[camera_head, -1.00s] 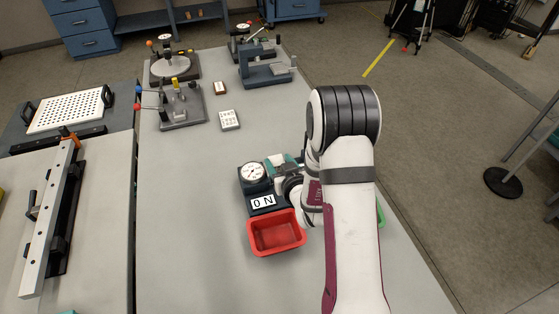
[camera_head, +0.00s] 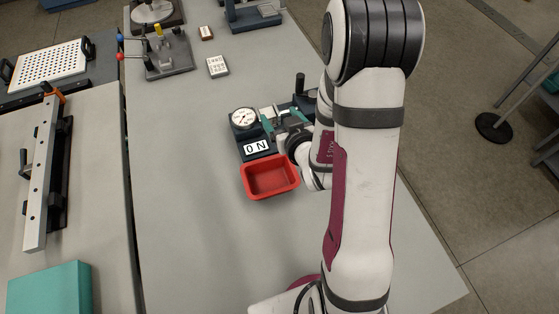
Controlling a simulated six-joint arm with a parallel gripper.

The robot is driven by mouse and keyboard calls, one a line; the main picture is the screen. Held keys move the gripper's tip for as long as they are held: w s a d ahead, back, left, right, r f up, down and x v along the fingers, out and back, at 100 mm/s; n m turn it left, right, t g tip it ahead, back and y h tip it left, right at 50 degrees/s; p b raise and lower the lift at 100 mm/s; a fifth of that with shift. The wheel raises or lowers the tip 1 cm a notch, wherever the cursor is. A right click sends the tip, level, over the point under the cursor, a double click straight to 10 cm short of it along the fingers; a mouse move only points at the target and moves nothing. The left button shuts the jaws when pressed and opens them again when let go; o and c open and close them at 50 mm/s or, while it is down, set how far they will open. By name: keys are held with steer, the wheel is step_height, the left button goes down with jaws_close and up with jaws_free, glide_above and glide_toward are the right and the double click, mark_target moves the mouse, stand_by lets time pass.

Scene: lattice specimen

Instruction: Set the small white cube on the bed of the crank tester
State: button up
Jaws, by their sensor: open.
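The crank tester (camera_head: 240,136) is a dark blue device on the table, with a round white dial and a display reading "0 N". A black upright handle shows at its far right end. My gripper (camera_head: 281,119), with teal fingers, is over the tester's middle, just right of the dial. Its fingers are apart. The fingers and my arm hide most of the bed.
A red open bin (camera_head: 270,178) stands just in front of the tester. A teal box (camera_head: 50,290) is at lower left. The table's left middle is clear.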

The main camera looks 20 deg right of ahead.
steer(key=s+a+r+m+g, duration=0.1)
steer(key=s+a+r+g, duration=0.2)
steer(key=s, duration=0.6)
steer(key=s+a+r+m+g+y, duration=0.1)
steer(key=s+a+r+m+g, duration=0.1)
steer(key=s+g, duration=0.4)
steer(key=s+a+r+m+g+y, duration=0.1)
steer(key=s+a+r+g, duration=0.3)
steer(key=s, duration=0.9)
steer(key=shift+s+a+r+m, duration=0.2)
steer(key=shift+s+a+m, duration=0.2)
steer(key=shift+a+m, duration=0.25)
